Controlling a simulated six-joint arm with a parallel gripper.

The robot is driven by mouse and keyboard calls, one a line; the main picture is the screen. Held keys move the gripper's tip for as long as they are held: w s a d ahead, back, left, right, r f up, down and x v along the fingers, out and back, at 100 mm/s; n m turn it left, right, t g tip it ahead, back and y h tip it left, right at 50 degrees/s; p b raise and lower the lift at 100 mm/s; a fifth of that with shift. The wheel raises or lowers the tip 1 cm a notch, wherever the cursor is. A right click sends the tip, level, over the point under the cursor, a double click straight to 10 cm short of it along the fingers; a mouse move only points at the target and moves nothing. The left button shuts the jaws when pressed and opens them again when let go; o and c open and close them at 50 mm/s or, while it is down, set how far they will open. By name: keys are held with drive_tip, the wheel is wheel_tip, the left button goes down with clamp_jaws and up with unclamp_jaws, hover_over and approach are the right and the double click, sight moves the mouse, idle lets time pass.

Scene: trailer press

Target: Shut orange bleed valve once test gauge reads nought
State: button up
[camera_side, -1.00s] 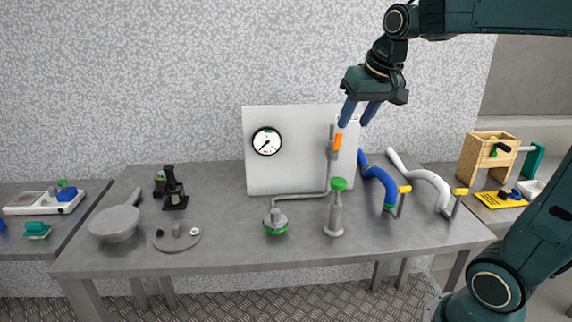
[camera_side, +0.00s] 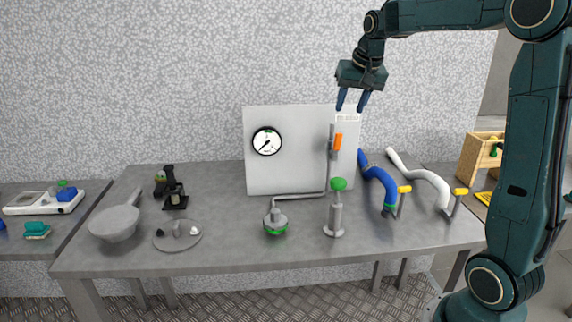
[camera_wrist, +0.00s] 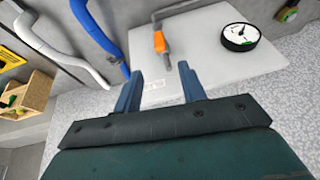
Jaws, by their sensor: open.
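My gripper (camera_side: 352,100) is open and empty, above the top edge of the white panel at its right end. In the wrist view my gripper (camera_wrist: 160,92) shows two blue fingers spread apart. The orange bleed valve (camera_side: 338,141) is a small upright handle on the grey pipe at the panel's right side. It also shows in the wrist view (camera_wrist: 159,42), beyond the fingers and apart from them. The test gauge (camera_side: 267,141) is a round white dial with a black rim, a dark needle pointing lower left and a green mark at the top. It is also in the wrist view (camera_wrist: 240,36).
A green-knobbed pump post (camera_side: 336,215) and a flanged fitting (camera_side: 276,220) stand in front of the white panel (camera_side: 285,175). A blue hose (camera_side: 376,178) and a white hose (camera_side: 425,178) lie to the right. A grey pan (camera_side: 115,224) sits at left.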

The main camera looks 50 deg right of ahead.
sight(340, 133)
drive_tip(key=x, duration=1.3)
drive_tip(key=shift+f, duration=0.15)
clamp_jaws()
